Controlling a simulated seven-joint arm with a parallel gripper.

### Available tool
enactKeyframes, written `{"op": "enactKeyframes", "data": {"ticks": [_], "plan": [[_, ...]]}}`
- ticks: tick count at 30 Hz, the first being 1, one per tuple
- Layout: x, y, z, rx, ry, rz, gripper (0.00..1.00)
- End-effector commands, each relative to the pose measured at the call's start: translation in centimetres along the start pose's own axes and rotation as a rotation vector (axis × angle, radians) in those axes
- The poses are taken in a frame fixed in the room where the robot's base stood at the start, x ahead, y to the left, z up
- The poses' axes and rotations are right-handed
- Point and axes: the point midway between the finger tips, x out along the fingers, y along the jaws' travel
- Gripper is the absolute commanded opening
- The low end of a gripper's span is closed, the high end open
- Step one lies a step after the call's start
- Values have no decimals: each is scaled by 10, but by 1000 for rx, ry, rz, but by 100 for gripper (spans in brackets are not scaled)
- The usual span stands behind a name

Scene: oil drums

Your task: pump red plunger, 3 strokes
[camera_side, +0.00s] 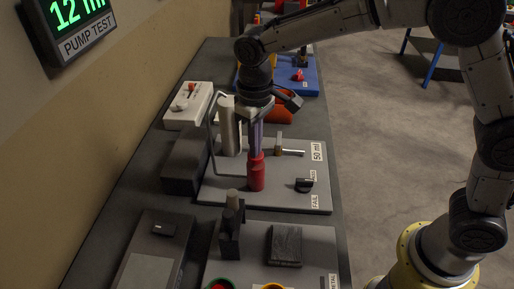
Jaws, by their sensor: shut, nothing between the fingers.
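The red plunger (257,172) stands upright on a grey board (270,196) labelled "50 ml". My gripper (256,118) points down directly above the plunger, with its fingers over the plunger's top. The fingers look closed together, with no object between them. A purplish shaft (257,138) shows between the gripper and the red part; whether the gripper touches it cannot be told.
A pale cylinder (230,127) and a bent tube stand close left of the plunger. A black knob (304,185) by a "FAIL" label and a brass fitting (279,145) sit to the right. A dark block (187,160) lies left. Other boards are in front and behind.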

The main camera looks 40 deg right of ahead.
Motion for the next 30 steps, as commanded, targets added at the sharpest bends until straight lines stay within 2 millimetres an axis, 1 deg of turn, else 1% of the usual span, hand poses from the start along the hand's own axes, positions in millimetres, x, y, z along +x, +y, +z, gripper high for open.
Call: {"op": "enactKeyframes", "data": {"ticks": [19, 24, 30], "plan": [[-35, 0, 0, 0, 0, 0, 0], [-39, 0, 0, 0, -1, 0, 0], [-39, 0, 0, 0, 0, 0, 0]]}}
